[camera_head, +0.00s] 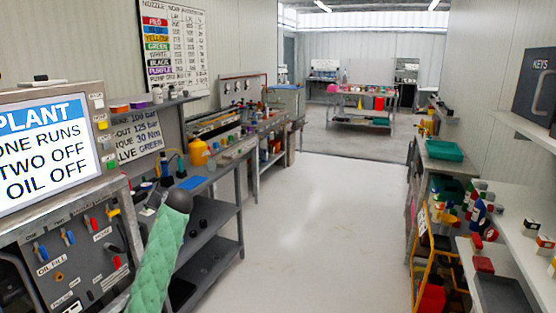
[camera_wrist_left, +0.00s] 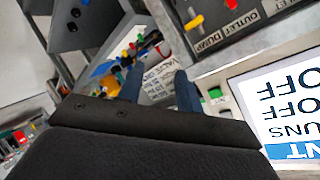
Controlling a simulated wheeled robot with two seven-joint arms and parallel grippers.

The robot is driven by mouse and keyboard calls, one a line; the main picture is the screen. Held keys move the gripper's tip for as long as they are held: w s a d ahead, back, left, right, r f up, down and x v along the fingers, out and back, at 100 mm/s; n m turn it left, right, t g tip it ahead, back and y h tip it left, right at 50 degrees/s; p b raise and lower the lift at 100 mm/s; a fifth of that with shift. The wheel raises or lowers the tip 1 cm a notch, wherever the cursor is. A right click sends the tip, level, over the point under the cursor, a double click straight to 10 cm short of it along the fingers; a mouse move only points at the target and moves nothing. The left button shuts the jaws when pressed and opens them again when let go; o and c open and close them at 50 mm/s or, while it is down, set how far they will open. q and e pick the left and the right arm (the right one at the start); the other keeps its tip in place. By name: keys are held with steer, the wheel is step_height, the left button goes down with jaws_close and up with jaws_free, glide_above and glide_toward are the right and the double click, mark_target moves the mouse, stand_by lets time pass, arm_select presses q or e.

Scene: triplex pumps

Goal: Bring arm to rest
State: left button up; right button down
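In the left wrist view the two dark blue fingers of my left gripper (camera_wrist_left: 159,90) stand apart with nothing held between them. Behind the gap is a white sign (camera_wrist_left: 160,78) with black writing. The control panel (camera_wrist_left: 235,22) with a yellow and a red handle is beyond the fingers at the upper right. In the head view a green quilted arm part (camera_head: 158,260) with a dark rounded end rises from the bottom left, beside the panel. I cannot make out the left fingers there. My right gripper is in neither view.
A screen (camera_head: 45,150) sits above the control panel at the left. A grey shelf bench (camera_head: 215,215) stands behind the quilted part. White shelves with bottles and boxes (camera_head: 480,205) line the right. The pale floor (camera_head: 320,220) between is clear.

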arm_select(q)
steer(key=s+d+f+m+h, duration=0.1)
steer(key=s+d+f+h, duration=0.25)
steer(key=s+d, duration=0.45)
steer(key=s+d+f+m+h+p, duration=0.1)
steer(key=s+d+f+h, duration=0.2)
steer(key=s+d+f, duration=0.45)
steer(key=s+d+f+m+h, duration=0.1)
steer(key=s+d+f+h, duration=0.15)
steer(key=s+d, duration=0.55)
steer(key=s+d+f+g, duration=0.1)
steer(key=s+f, duration=0.5)
steer(key=s, duration=0.6)
steer(key=s+d+f+g+h+p, duration=0.1)
steer(key=s+f+g, duration=0.2)
steer(key=s, duration=1)
steer(key=s+d+f+g+h, duration=0.1)
steer(key=s+d+f+g, duration=0.1)
steer(key=s+f, duration=0.7)
steer(key=s, duration=0.4)
steer(key=shift+s, duration=0.2)
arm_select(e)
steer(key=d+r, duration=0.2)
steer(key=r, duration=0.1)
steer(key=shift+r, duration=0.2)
